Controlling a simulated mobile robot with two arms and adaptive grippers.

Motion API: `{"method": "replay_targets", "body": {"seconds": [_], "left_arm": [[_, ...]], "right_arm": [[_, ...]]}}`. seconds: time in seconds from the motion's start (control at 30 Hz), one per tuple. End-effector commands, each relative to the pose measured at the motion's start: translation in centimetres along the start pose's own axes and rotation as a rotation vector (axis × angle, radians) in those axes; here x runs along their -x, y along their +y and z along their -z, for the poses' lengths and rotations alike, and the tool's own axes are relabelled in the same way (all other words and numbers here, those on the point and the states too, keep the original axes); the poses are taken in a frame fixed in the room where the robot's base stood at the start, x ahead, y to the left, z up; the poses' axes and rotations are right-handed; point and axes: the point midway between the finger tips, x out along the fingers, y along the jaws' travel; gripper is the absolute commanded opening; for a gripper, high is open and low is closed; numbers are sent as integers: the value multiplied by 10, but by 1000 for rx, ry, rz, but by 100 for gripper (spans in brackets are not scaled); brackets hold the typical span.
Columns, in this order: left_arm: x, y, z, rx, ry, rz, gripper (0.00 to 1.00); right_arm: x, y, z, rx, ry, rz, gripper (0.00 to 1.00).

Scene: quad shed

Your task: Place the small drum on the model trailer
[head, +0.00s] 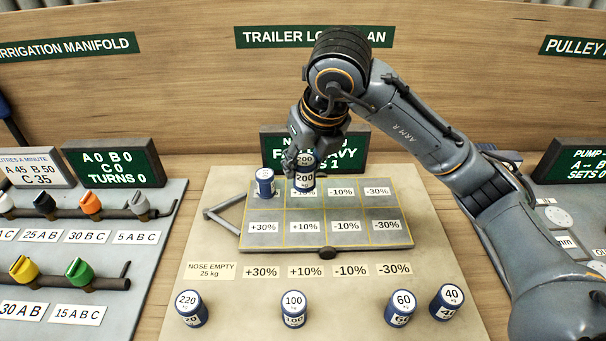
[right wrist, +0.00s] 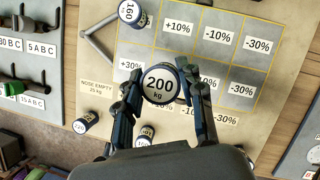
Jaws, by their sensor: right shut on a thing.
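My right gripper (head: 302,160) is shut on a blue drum with a white top marked 200 (head: 305,182). In the right wrist view the drum's top (right wrist: 160,84) shows between the two fingers. In the head view the drum appears over the back row of the model trailer (head: 325,241), at the +10% cell; I cannot tell whether it touches the deck. The grey trailer has yellow-lined cells with percentage labels. Another blue drum (head: 265,183) stands in its back left cell, marked 160 in the wrist view (right wrist: 131,12). My left gripper is not in view.
Drums marked 220 (head: 191,309), 100 (head: 294,309), 60 (head: 400,309) and 40 (head: 447,302) stand on the board in front. The trailer's front row is free. A dark sign (head: 350,150) stands behind the trailer, partly hidden by my arm. A valve panel (head: 150,250) is left.

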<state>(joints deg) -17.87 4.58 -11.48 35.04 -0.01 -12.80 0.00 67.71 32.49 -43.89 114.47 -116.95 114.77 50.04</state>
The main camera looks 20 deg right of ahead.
Motion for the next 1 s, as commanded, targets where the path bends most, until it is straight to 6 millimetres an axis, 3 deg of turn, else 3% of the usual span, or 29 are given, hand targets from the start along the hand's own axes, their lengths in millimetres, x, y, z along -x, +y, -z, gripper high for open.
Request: {"method": "replay_targets", "body": {"seconds": [0.17,0.4,0.57,0.8,1.0], "left_arm": [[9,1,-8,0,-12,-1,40],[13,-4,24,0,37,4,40],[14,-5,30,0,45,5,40],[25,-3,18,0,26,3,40],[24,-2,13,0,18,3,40]], "right_arm": [[-34,-22,-25,-4,6,2,0],[-78,-35,-36,-1,0,1,0],[-89,-38,-38,0,0,0,0],[-119,-41,-30,1,2,0,0],[-125,-41,-29,1,-3,1,0]]}}
